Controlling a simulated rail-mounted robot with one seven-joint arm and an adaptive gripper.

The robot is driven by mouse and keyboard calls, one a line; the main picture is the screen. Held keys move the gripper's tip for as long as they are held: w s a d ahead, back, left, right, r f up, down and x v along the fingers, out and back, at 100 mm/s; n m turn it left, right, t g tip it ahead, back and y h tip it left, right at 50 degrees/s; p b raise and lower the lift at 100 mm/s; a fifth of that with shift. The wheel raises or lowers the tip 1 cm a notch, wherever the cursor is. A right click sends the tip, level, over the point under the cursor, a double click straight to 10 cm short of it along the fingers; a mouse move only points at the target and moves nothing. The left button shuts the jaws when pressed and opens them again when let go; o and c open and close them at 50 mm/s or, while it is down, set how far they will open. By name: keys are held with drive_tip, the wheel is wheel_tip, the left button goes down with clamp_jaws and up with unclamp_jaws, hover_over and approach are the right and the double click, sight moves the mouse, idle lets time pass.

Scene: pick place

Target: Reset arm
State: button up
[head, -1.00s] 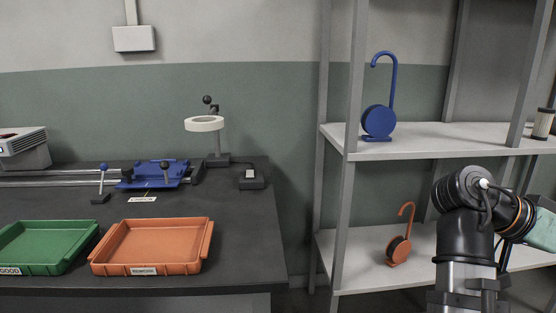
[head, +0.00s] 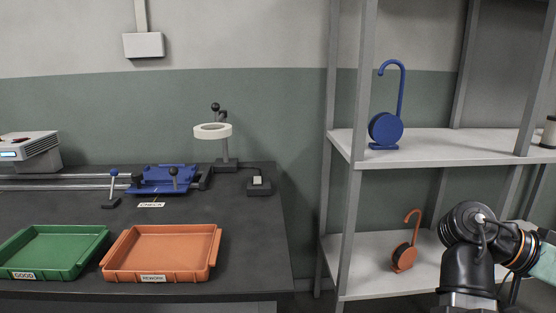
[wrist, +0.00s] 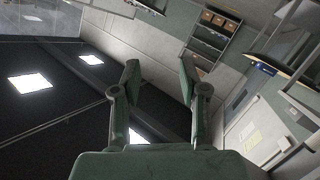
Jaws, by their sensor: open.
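My gripper (wrist: 160,85) shows in the wrist view with its two fingers spread wide and nothing between them. In the head view only part of my dark arm shows at the lower right, in front of the shelf rack; the fingertips are outside that picture. The wrist view looks across a dark surface (wrist: 60,110) with bright reflections and a pale wall beyond.
A shelf rack (head: 445,147) at right holds a blue hooked item (head: 386,128) above and an orange hooked item (head: 404,257) below. The dark bench (head: 240,215) at left carries a green tray (head: 88,262), an orange tray (head: 203,275) and a blue fixture (head: 160,181).

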drive_tip(key=w+f+n+t+y+p, duration=0.1)
drive_tip(key=w+f+n+t+p, duration=0.3)
drive_tip(key=w+f+n+p, duration=0.7)
drive_tip(key=w+a+f+n+y+p, duration=0.2)
drive_tip(key=a+f+p, duration=0.15)
drive_tip(key=f, duration=0.45)
drive_tip(key=w+a+f+n+y+p, duration=0.1)
drive_tip(key=w+a+f+y+p, duration=0.1)
drive_tip(key=a+f, duration=0.4)
drive_tip(key=w+a+f+n+y+p, duration=0.2)
drive_tip(key=a+f+p, duration=0.1)
drive_tip(key=f, duration=0.6)
drive_tip(key=s+a+f+g+y+p, duration=0.1)
drive_tip(key=s+a+f+y+p, duration=0.1)
drive_tip(key=s+a+f+p, duration=0.2)
drive_tip(key=s+a+f+n+g+y+p, duration=0.1)
drive_tip(key=s+a+f+p, duration=0.3)
drive_tip(key=s+a, duration=0.4)
drive_tip(key=s+a+f+n+g+y+p, duration=0.1)
drive_tip(key=s+a+f+y+p, duration=0.2)
drive_tip(key=s, duration=0.9)
drive_tip(key=a+f+p, duration=0.1)
drive_tip(key=a+f, duration=0.1)
drive_tip(key=a, duration=0.1)
drive_tip(key=shift+a+f, duration=0.25)
